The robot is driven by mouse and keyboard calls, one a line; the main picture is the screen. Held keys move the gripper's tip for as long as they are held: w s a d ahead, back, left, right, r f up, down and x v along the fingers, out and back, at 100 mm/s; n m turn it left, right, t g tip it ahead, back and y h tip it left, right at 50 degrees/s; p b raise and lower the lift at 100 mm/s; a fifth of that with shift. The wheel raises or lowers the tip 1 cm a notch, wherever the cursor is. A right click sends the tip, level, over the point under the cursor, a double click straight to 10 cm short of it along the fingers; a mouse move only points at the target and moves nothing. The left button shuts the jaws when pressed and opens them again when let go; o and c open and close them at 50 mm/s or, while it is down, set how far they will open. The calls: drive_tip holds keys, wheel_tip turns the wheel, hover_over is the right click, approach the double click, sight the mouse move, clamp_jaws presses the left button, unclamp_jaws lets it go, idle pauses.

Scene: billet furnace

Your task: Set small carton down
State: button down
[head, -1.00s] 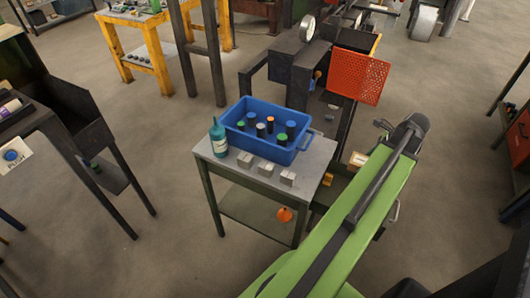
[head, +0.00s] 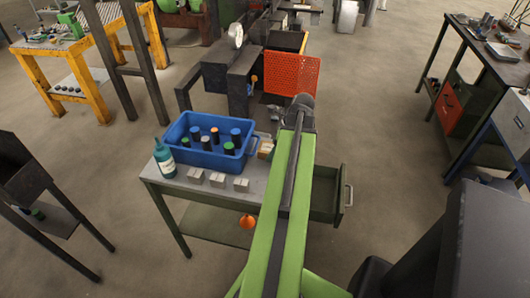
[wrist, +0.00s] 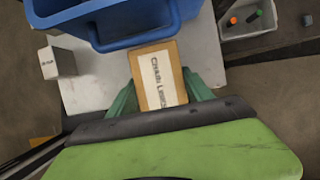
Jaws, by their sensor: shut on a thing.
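The small carton (wrist: 158,78) is brown with a white label whose print I cannot read surely. In the wrist view my gripper (wrist: 160,95) has its two green fingers shut on the carton's sides. In the head view the carton (head: 265,149) shows just left of my arm, by the right end of the bin; the fingers are hidden there. The grey-topped table (head: 165,182) lies below the carton, which is close to the blue bin's (head: 197,160) rim. I cannot tell whether the carton touches the tabletop.
Several small metal blocks (head: 218,180) line the table's front. A teal bottle (head: 164,158) stands left of the bin, which holds several dark cylinders. An open drawer (head: 325,200) sticks out on the right. An orange perforated panel (head: 291,75) stands behind.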

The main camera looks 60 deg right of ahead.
sight(268, 147)
drive_tip(key=w, duration=0.1)
drive_tip(key=w+a+f+b, duration=0.1)
drive_tip(key=w, duration=0.1)
drive_tip(key=shift+f, duration=0.2)
drive_tip(key=shift+s+f+b, duration=0.1)
drive_tip(key=shift+f+b, duration=0.15)
drive_tip(key=shift+b, duration=0.2)
drive_tip(key=shift+r, duration=0.2)
drive_tip(key=shift+f, duration=0.25)
drive_tip(key=shift+c, duration=2.1)
unclamp_jaws()
drive_tip(key=shift+r, duration=0.1)
drive_tip(key=p+v, duration=1.1)
drive_tip(key=v, duration=0.1)
drive_tip(key=shift+r+p, duration=0.3)
drive_tip(key=shift+p, duration=0.05)
drive_tip(key=shift+f, duration=0.1)
